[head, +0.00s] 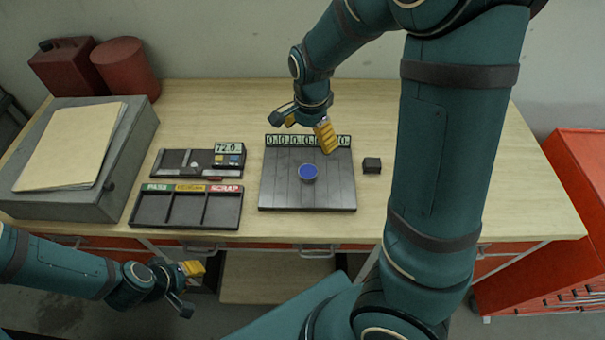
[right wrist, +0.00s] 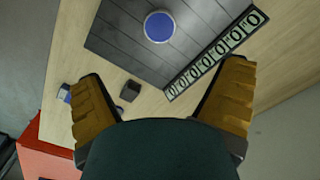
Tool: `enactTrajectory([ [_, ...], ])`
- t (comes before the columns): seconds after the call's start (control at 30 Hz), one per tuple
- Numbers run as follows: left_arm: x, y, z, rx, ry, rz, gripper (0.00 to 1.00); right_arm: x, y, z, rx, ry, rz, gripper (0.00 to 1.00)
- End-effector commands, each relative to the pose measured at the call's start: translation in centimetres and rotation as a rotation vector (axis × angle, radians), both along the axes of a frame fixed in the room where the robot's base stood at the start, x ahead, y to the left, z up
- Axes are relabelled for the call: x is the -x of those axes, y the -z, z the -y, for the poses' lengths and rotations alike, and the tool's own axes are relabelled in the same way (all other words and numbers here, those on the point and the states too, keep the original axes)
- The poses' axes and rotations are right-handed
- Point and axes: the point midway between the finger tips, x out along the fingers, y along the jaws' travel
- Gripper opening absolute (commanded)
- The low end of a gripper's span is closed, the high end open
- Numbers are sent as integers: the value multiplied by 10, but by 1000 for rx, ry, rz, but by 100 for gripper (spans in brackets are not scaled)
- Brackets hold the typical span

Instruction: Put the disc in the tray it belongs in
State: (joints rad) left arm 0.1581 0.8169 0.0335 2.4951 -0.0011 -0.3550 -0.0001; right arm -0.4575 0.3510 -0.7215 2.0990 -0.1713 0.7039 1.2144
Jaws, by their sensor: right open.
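A blue disc (head: 308,172) with a lighter rim lies on the dark slatted board (head: 280,193). It also shows in the right wrist view (right wrist: 159,27). A black sorting tray (head: 146,209) has three compartments, with a green PASS label (head: 158,188), a yellow label (head: 190,188) too small to read, and a red SCRAP label (head: 224,188). My right gripper (head: 307,128) is open and empty above the board's back edge, apart from the disc. My left gripper (head: 188,286) looks open and empty in front of the table, low at the left.
A row of tiles reading 0 (right wrist: 217,48) lines the board's back edge. A gauge panel (head: 190,162) with a 72.0 display is behind the tray. A small black block (head: 371,165) sits right of the board. A grey case (head: 110,182) stands left; a red cabinet (head: 575,200) stands right.

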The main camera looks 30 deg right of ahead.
Motion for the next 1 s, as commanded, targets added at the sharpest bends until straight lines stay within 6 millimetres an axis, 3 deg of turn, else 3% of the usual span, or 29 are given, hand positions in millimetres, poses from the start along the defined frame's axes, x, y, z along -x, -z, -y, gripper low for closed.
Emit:
enactTrajectory([
  [0.13,0,3,0,0,0,0,37,0,13,2,3,30,0,94],
  [0.43,0,13,0,0,-1,1,37,1,69,2,3,27,-2,94],
  [0.77,1,15,0,-1,-2,0,37,1,94,0,1,25,-1,94],
  [1.0,1,19,0,-1,-4,1,37,2,128,-4,2,26,-1,94],
])
